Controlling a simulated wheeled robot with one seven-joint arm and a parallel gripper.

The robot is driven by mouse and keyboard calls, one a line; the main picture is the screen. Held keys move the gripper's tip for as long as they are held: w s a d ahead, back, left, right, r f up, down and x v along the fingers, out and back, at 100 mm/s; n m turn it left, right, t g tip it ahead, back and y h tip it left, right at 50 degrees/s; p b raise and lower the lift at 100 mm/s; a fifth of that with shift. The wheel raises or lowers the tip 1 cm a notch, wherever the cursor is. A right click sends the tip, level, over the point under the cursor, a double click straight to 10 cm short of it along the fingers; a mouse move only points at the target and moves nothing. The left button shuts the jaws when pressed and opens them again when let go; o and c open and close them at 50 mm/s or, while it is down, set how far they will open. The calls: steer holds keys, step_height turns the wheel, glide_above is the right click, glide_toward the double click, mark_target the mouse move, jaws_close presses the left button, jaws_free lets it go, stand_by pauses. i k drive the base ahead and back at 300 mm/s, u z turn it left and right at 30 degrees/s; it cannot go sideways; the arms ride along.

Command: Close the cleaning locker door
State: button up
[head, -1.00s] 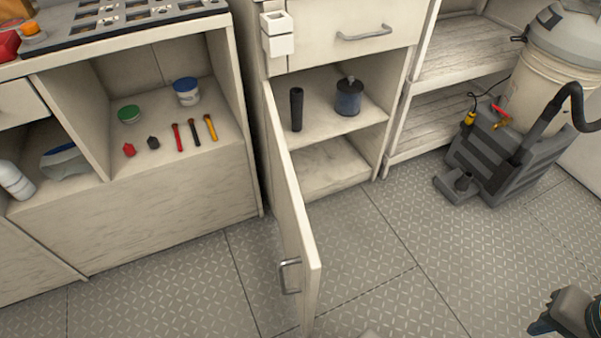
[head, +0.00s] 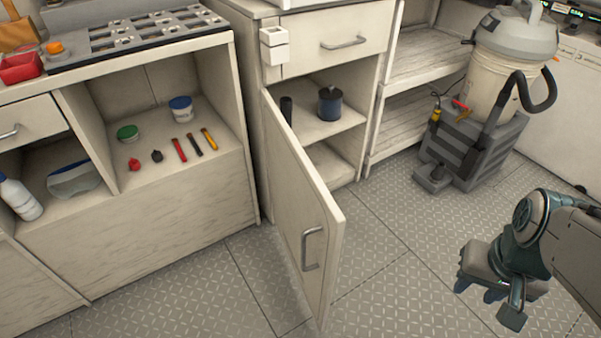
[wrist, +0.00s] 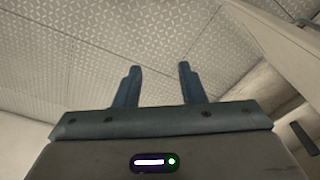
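The cleaning locker door (head: 300,205) is a pale panel hinged at its left edge, standing wide open into the room. Its metal bar handle (head: 311,248) is on the face turned to the left. Behind it the locker (head: 325,165) shows a shelf with a dark canister (head: 330,103) and a partly hidden black cylinder (head: 286,110). My gripper (head: 500,302) is in the air to the right of the door, clear of it. In the wrist view its two fingers (wrist: 158,85) are apart with nothing between them. A pale panel shows at the upper right there.
A wet-dry vacuum (head: 505,75) on a grey base (head: 470,150) stands at the back right beside slatted shelves (head: 405,120). An open cubby (head: 180,190) with small tools is at the left. Diamond-plate floor (head: 400,265) between door and gripper is clear.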

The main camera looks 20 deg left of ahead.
mark_target(311, 225)
steer(key=u, duration=1.45)
